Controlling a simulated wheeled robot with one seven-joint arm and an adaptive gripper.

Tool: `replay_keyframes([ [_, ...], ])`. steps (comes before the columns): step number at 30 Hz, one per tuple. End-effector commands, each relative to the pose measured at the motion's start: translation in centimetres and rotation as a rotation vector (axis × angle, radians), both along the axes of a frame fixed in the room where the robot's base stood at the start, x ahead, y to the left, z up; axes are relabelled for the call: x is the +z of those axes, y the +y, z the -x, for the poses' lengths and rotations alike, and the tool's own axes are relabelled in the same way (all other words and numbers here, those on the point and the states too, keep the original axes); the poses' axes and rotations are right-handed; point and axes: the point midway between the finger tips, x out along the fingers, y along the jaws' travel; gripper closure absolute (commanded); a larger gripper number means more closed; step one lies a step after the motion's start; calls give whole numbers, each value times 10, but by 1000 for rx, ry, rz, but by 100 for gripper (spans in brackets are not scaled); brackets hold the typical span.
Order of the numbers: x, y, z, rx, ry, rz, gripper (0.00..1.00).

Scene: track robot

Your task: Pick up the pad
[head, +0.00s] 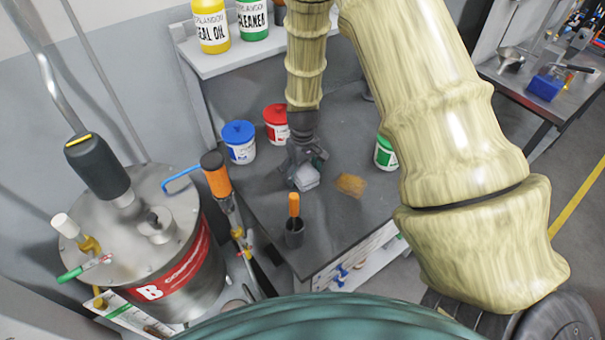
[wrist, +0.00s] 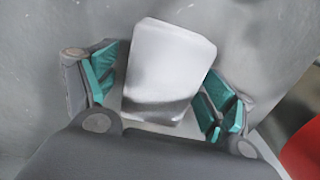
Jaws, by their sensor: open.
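A pale grey-white block-like pad (head: 306,178) lies on the dark grey workbench (head: 262,205) in the head view. In the wrist view the pad (wrist: 168,68) stands between my two teal-lined fingers. My gripper (head: 303,170) is open and low over the bench at the pad. In the wrist view my gripper (wrist: 160,95) has one finger on each side of the pad. A gap shows at the left finger; the right finger is very close to the pad, and I cannot tell if it touches.
Beside the gripper are a blue-lidded tub (head: 239,142), a red-lidded tub (head: 277,124) and a green tub (head: 386,153). An orange-handled brush in a dark cup (head: 294,228) stands near the front edge. A brown patch (head: 350,185) lies right of the pad. A steel tank (head: 150,240) stands left.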

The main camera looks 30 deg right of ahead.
Motion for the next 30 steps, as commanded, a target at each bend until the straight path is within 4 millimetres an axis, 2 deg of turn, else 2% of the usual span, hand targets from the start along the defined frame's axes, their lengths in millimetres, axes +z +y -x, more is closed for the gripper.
replay_keyframes([
  [12, -6, 0, 0, 0, -2, 0, 16],
  [18, -6, 0, 0, 0, -2, 0, 52],
  [20, -6, 0, 0, 0, -2, 0, 62],
  [22, -6, 0, 0, 0, -2, 0, 62],
  [23, -6, 0, 0, 0, -2, 0, 65],
  [30, -5, 0, 0, 0, -2, 1, 65],
])
